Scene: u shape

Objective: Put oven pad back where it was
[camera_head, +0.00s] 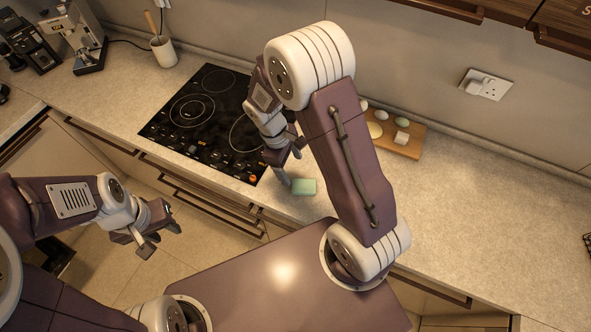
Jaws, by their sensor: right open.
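A small light-green pad (304,187), which may be the oven pad, lies flat on the countertop near its front edge, just right of the black cooktop. My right gripper (291,168) points down right beside the pad's left end. It is open, and I see nothing held in it. I cannot tell whether a fingertip touches the pad. My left gripper (161,241) is at the left, in front of the counter and over the floor. Its fingers are apart and empty.
The black cooktop (190,112) is left of the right gripper. A wooden board (408,147) with eggs and a pale block is behind my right arm. A utensil cup (164,51) and coffee machine (84,42) stand at the back left. The counter (480,215) at right is largely clear.

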